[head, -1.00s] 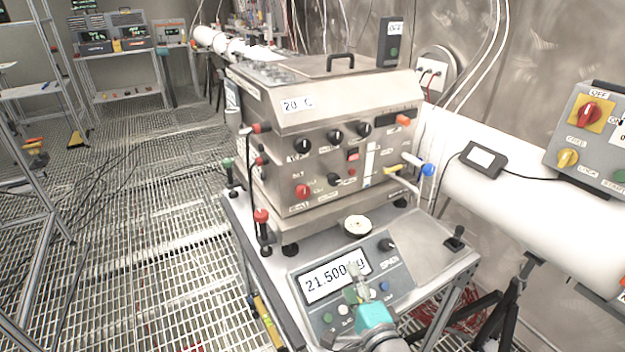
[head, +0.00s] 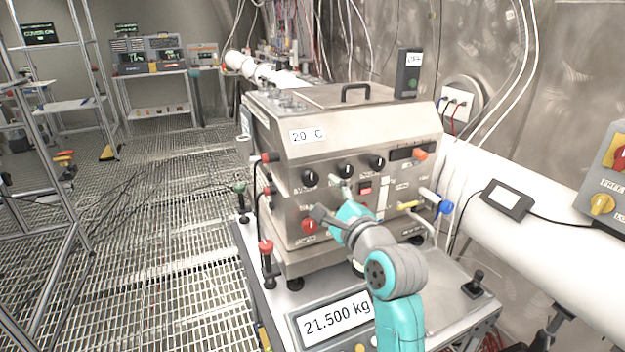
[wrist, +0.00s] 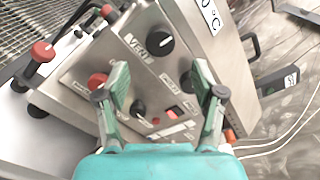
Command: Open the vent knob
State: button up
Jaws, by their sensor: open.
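The vent knob (head: 310,178) is the leftmost of the black knobs in the top row on the steel box's front. In the wrist view the vent knob (wrist: 160,43) is round and black with a white mark, beside a label reading VENT. My gripper (head: 331,198) is in front of the box, a little below and right of that knob in the head view. In the wrist view my gripper (wrist: 162,80) has its two green fingers spread and empty. The vent knob shows beyond the fingertips, between them, with no visible contact.
Other black knobs (head: 345,171) sit close to the right. A red knob (head: 309,225) is below, partly behind a finger in the wrist view. A red-topped lever (head: 266,249) stands at the box's left. A yellow-handled valve (head: 408,205) is at its right.

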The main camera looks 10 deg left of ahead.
aim_at(312, 180)
jog(key=x, duration=0.8)
jog(key=shift+w+a, duration=0.15)
jog(key=shift+a, duration=0.05)
jog(key=c, duration=1.1)
